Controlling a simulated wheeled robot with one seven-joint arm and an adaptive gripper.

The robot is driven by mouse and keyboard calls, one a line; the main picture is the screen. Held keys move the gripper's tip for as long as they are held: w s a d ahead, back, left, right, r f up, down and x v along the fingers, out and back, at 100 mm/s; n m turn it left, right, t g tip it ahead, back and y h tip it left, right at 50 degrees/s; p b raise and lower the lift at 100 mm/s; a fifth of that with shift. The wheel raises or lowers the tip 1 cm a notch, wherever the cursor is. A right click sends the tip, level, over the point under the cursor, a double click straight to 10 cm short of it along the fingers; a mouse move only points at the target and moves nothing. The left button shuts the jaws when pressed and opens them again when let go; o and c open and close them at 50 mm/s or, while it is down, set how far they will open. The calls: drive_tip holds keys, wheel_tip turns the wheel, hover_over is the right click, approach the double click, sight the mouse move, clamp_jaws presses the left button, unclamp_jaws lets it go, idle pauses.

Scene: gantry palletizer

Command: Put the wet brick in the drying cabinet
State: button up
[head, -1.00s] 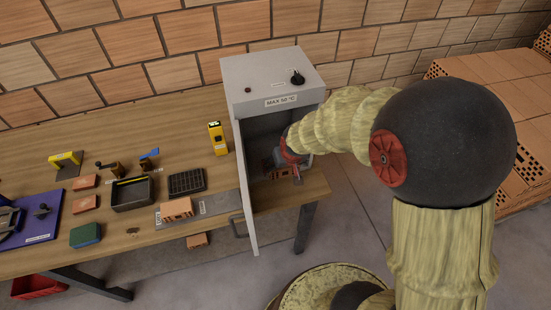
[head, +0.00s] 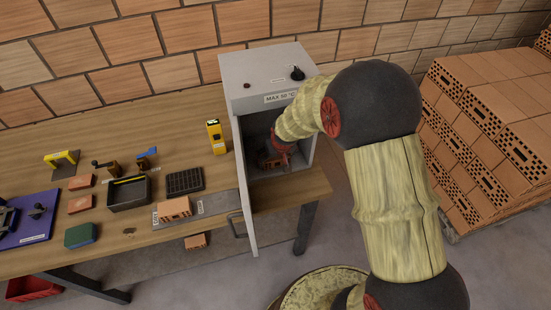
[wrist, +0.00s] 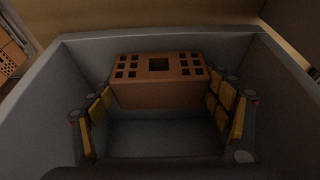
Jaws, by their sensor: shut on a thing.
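The drying cabinet (head: 268,78) is a grey box labelled MAX 50 °C, with its door (head: 246,195) open. My gripper (head: 274,156) is inside the cabinet's opening, and its fingers are hard to make out in the head view. In the wrist view its yellow-padded fingers are shut on an orange brick (wrist: 158,92), one on each side. The brick is level, with several small holes and a larger square one on top. The cabinet's grey walls (wrist: 85,52) surround it. I cannot tell whether its underside touches the cabinet floor.
Another brick (head: 174,208) lies on a grey plate on the wooden bench (head: 130,235). A black tray (head: 130,193), a black grid (head: 184,180) and a yellow meter (head: 215,137) stand left of the cabinet. A brick stack (head: 490,130) is at the right.

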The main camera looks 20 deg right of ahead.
drive_tip(key=shift+w+f, duration=0.1)
drive_tip(key=o, duration=1.4)
drive_tip(key=shift+o, duration=0.3)
drive_tip(key=shift+r, duration=0.3)
drive_tip(key=s+f+p+v, duration=0.1)
drive_tip(key=s+v, duration=0.1)
drive_tip(key=v, duration=1.2)
drive_tip(key=s+p+v, duration=0.1)
drive_tip(key=s+v, duration=0.1)
drive_tip(key=v, duration=1.2)
drive_tip(key=s+r, duration=0.3)
drive_tip(key=s, duration=0.5)
drive_tip(key=s+r+t, duration=0.1)
drive_tip(key=s+r, duration=0.2)
drive_tip(key=s, duration=0.4)
drive_tip(key=shift+s+r, duration=0.2)
drive_tip(key=shift+s, duration=0.15)
